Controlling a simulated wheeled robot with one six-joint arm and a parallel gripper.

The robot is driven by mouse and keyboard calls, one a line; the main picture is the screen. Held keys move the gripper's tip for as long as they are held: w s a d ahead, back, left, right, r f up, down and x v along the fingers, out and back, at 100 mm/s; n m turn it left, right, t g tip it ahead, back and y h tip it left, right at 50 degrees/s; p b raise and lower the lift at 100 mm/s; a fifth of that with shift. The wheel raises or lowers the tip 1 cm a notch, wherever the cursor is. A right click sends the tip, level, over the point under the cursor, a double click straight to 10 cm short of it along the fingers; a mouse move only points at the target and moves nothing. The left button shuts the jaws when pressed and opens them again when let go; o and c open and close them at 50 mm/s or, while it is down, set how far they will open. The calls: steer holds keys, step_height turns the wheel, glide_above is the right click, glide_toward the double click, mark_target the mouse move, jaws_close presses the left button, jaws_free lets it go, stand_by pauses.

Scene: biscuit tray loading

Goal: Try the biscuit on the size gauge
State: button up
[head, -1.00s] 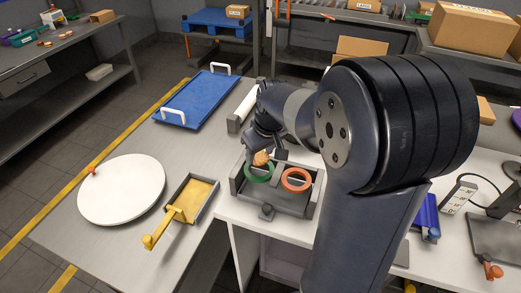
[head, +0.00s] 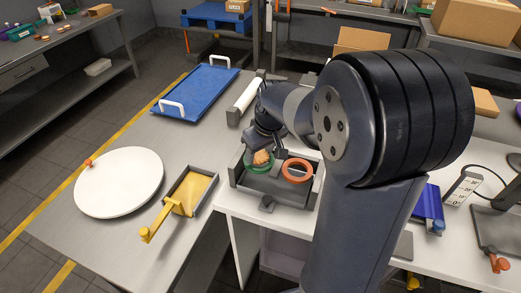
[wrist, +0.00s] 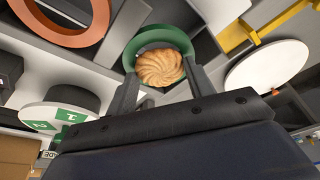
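The size gauge (head: 272,197) is a dark grey tray-like block with a green ring (head: 249,168) on its left and an orange ring (head: 297,170) on its right. My gripper (head: 262,153) is over the green ring, with a round golden swirled biscuit (head: 261,157) between its fingertips. In the wrist view the biscuit (wrist: 160,67) lies between both fingers and in front of the green ring (wrist: 133,45). It looks held low at the ring; I cannot tell whether it touches it. The orange ring (wrist: 70,38) is empty.
A yellow-lined tray with a yellow handle (head: 187,193) and a white round board (head: 119,182) are left of the gauge. A blue tray (head: 197,94) and a white roller (head: 246,96) lie behind. A blue object (head: 428,207) stands right, beyond my arm.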

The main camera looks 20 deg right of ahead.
steer(key=o, duration=0.6)
steer(key=shift+c, duration=0.2)
steer(key=shift+r, duration=0.1)
steer(key=v, duration=1)
steer(key=shift+r, duration=0.3)
steer(key=x, duration=1)
steer(key=shift+s+f, duration=0.1)
steer(key=shift+f, duration=0.1)
steer(key=shift+r+p, duration=0.15)
steer(key=shift+p, duration=0.2)
steer(key=shift+r+p, duration=0.45)
steer(key=shift+r, duration=0.15)
steer(key=shift+f, duration=0.15)
